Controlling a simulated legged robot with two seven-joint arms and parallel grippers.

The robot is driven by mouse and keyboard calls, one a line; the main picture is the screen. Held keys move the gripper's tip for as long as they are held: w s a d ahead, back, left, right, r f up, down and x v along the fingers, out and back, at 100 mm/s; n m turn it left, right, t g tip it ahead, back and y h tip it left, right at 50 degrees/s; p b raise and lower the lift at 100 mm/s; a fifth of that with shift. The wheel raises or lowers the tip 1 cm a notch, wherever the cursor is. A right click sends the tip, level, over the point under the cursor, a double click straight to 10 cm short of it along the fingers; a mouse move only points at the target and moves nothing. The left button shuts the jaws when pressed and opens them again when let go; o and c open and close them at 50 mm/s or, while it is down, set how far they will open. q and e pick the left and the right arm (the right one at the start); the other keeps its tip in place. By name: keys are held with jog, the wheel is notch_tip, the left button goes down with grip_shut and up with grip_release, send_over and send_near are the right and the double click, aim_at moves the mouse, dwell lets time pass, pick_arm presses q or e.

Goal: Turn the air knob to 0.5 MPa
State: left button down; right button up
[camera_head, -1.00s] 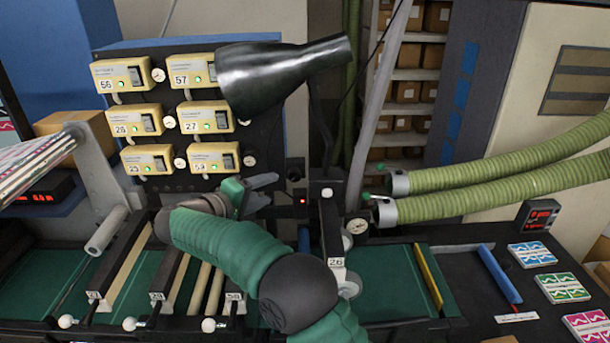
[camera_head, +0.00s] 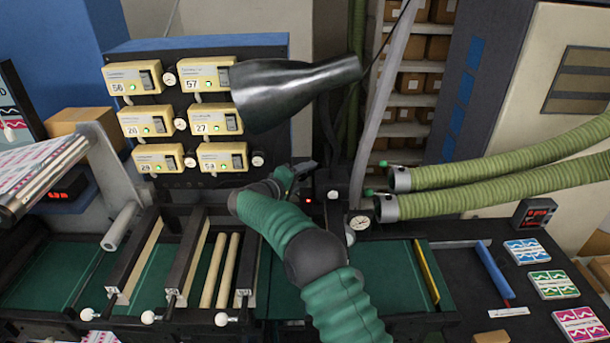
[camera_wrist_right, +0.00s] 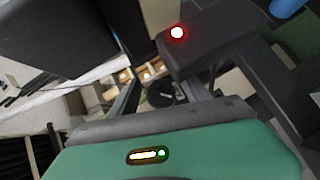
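My right gripper (camera_head: 298,172), at the end of the green-sleeved arm, is in front of the dark panel, left of the lamp's post. In the right wrist view its two dark fingers (camera_wrist_right: 165,90) stand apart, with a dark round thing between and beyond them; I cannot tell whether that is the air knob. A small round pressure gauge (camera_head: 358,222) with a white face sits right of my arm; its reading is too small to make out. A dark fitting (camera_head: 333,196) is beside the gripper. My left gripper is not in view.
A black box with a red light (camera_wrist_right: 177,33) is close to the right gripper. A black lamp shade (camera_head: 290,92) hangs above it. Yellow control boxes (camera_head: 221,121) are to the left, green hoses (camera_head: 500,168) to the right. Wooden bars lie below on the green bed.

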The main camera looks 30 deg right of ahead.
jog(key=shift+a, duration=0.25)
jog(key=shift+c, duration=1.2)
jog(key=shift+w+a+r, duration=0.1)
jog(key=shift+a+r, duration=0.05)
jog(key=shift+a, duration=0.45)
jog(key=c, duration=0.5)
jog(key=shift+a, duration=0.1)
jog(key=shift+c, duration=1.1)
grip_shut()
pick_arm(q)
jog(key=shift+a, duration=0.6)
pick_arm(e)
jog(key=shift+d, duration=0.25)
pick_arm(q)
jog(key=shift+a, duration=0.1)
pick_arm(e)
jog(key=shift+a, duration=0.1)
pick_arm(q)
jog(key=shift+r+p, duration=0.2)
jog(key=shift+p, duration=0.1)
pick_arm(e)
jog(key=shift+y, duration=0.3)
